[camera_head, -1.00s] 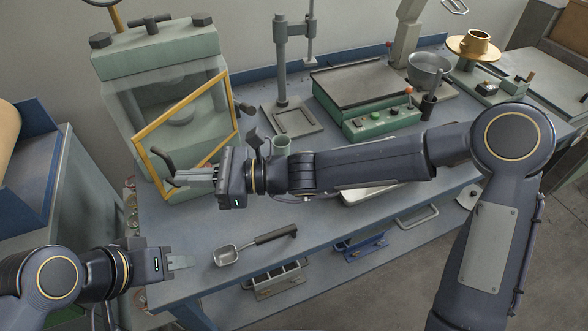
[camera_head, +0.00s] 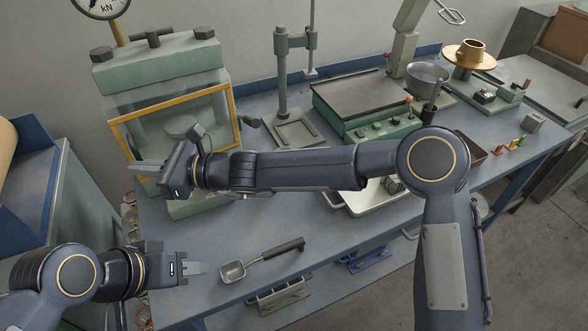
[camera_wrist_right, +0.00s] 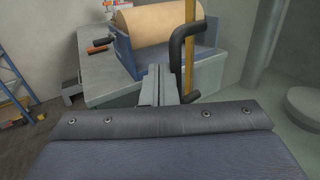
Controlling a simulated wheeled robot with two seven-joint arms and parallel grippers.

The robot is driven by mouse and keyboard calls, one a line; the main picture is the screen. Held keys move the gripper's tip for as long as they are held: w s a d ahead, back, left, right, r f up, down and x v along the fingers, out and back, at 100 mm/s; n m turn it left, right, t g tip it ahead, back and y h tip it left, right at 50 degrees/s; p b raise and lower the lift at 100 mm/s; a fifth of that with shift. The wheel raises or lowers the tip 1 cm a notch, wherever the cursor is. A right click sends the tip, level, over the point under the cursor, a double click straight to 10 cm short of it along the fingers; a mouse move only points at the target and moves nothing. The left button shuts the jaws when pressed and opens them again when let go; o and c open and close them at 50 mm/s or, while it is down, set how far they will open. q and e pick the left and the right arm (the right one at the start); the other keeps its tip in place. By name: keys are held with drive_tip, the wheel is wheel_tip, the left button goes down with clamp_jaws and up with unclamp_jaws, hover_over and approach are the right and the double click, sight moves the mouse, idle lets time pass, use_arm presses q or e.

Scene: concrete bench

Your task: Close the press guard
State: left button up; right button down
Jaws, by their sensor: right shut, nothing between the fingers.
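The press (camera_head: 160,62) is a pale green machine at the back left of the bench. Its guard (camera_head: 178,101) is a clear pane in a yellow frame and sits close to flush across the press front; a small gap cannot be ruled out. My right gripper (camera_head: 148,172) is shut and empty at the guard's lower left, hiding that corner. In the right wrist view its fingers (camera_wrist_right: 160,84) are beside the guard's yellow edge (camera_wrist_right: 190,60) and black handle (camera_wrist_right: 182,50); contact is unclear.
A metal scoop (camera_head: 233,271) lies near the bench's front edge. A drill-like stand (camera_head: 283,80) and a green-based plate device (camera_head: 355,100) stand right of the press. A blue cradle with a tan roll (camera_wrist_right: 155,28) is left of the press.

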use_arm(q)
drive_tip(key=shift+r+p, duration=0.3)
drive_tip(key=shift+r, duration=0.2)
use_arm(e)
drive_tip(key=shift+w+a, duration=0.55)
drive_tip(key=shift+a, duration=0.1)
